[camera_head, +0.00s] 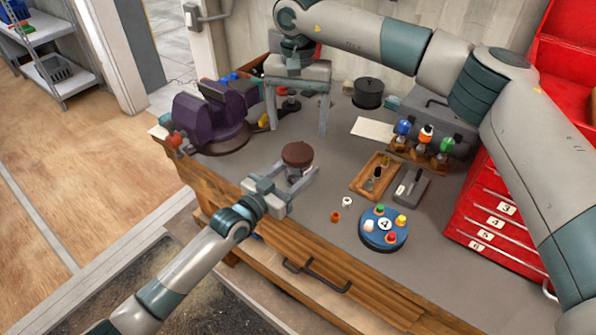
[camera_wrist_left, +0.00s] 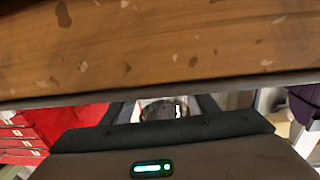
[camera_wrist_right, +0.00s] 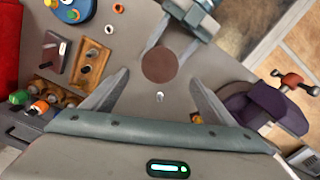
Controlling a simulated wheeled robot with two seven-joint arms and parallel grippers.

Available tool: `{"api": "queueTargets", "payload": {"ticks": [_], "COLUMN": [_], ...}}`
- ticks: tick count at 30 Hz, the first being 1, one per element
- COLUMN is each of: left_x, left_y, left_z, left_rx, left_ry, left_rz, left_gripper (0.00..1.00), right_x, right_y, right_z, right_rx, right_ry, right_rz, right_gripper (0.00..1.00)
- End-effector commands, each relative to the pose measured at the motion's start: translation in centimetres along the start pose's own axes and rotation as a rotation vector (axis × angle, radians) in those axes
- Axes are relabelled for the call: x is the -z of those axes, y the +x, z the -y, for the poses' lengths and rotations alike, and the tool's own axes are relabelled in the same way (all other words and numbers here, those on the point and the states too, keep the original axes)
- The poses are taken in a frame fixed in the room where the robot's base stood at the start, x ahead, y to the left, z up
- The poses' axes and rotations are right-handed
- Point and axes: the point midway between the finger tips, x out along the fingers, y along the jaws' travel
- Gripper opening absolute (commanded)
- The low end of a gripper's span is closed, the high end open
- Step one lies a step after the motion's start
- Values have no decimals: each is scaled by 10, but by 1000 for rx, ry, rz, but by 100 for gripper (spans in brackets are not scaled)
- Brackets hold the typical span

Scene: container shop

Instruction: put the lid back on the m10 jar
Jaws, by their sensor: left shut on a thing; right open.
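The jar (camera_head: 293,174) stands between the fingers of my left gripper (camera_head: 299,176), which is shut on it near the front edge of the bench. A round brown lid (camera_head: 297,153) covers the jar's top; how firmly it sits I cannot tell. In the left wrist view the jar (camera_wrist_left: 160,110) shows as dark contents and a pale label between the fingers. My right gripper (camera_head: 298,122) is open and empty, behind the jar, fingers pointing down. In the right wrist view the lid (camera_wrist_right: 160,64) lies ahead of its open fingers (camera_wrist_right: 155,95). The jar's marking is not readable.
A purple vise (camera_head: 212,115) stands at left, a black pot (camera_head: 368,93) behind. A wooden tray (camera_head: 361,188), a grey box (camera_head: 412,188), a blue round holder (camera_head: 383,240) and small rings (camera_head: 347,202) lie right. A red drawer cabinet (camera_head: 490,215) bounds the right side.

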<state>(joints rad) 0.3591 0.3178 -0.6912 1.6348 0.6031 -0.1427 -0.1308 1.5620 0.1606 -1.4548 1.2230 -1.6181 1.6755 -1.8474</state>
Motion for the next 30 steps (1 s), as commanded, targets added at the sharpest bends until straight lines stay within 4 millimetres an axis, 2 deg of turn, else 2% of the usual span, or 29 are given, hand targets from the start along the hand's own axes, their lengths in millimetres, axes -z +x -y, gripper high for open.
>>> {"api": "queueTargets", "payload": {"ticks": [5, 15, 21, 30], "left_x": [-1, 0, 0, 0], "left_y": [0, 0, 0, 0], "left_z": [0, 0, 0, 0], "left_rx": [0, 0, 0, 0], "left_ry": [0, 0, 0, 0], "left_rz": [1, 1, 1, 1], "left_gripper": [0, 0, 0, 0], "right_x": [0, 0, 0, 0], "right_y": [12, 54, 73, 78], "right_z": [0, 0, 0, 0], "right_rx": [-1, -1, 0, 0], "right_ry": [1, 1, 1, 1], "right_rz": [0, 2, 1, 0], "right_gripper": [79, 79, 79, 79]}}
